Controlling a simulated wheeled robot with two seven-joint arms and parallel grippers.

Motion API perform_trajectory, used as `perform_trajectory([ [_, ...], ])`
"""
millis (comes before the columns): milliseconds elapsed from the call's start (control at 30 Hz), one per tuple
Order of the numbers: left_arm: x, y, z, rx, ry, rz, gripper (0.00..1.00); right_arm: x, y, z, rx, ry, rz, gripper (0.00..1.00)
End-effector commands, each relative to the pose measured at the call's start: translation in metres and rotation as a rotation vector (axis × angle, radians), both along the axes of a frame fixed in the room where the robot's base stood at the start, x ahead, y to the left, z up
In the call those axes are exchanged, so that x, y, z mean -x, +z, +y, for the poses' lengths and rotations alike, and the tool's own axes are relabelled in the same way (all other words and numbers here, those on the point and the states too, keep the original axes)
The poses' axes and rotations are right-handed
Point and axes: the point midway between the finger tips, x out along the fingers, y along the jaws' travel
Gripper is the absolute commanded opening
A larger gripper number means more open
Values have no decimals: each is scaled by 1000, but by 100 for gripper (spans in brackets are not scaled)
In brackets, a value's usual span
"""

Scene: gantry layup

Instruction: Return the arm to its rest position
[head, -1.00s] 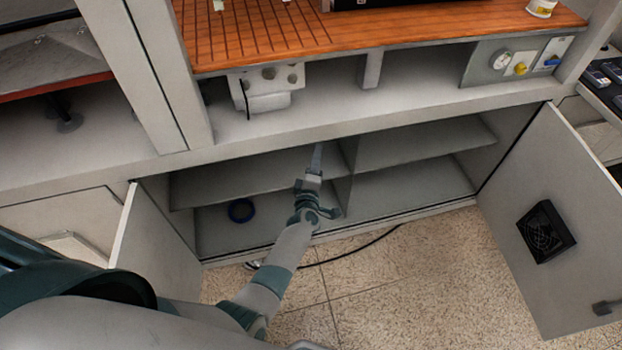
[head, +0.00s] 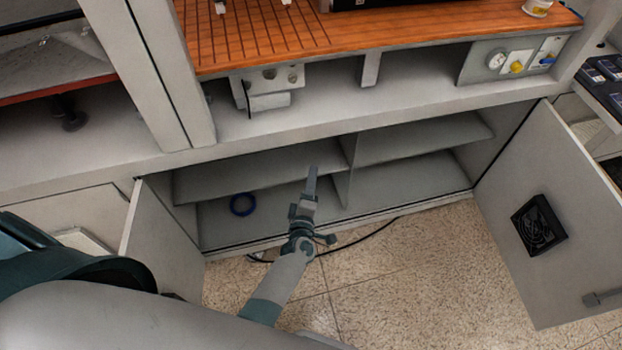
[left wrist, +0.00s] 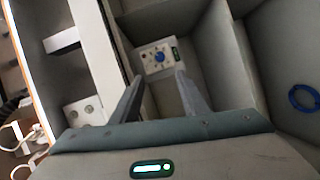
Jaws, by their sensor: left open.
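My left gripper (head: 311,181) is in front of the open low cabinet (head: 400,214), its fingers pointing at the shelves. It is empty. In the left wrist view my left gripper's two fingers (left wrist: 157,92) stand apart with nothing between them. Beyond them a white panel with a blue knob (left wrist: 158,58) shows inside the cabinet. My left arm reaches in from the lower left of the head view. My right gripper is not in view.
Two cabinet doors stand open, the left one (head: 160,240) and the right one with a black fan (head: 538,226). A blue ring (head: 242,204) lies on the lower shelf. A wooden worktop (head: 400,38) is above. A black cable (head: 365,238) lies on the speckled floor.

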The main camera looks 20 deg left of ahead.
Motion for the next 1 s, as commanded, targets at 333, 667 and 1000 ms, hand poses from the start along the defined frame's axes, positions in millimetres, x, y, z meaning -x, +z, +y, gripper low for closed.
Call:
perform_trajectory([
  [333, 1, -3, 0, -5, -4, 6, 41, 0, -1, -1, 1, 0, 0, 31],
  [667, 40, -90, -19, -189, -155, 182, 41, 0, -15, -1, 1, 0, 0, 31],
  [1000, 163, -259, -34, -552, -513, 537, 41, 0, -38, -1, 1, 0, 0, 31],
])
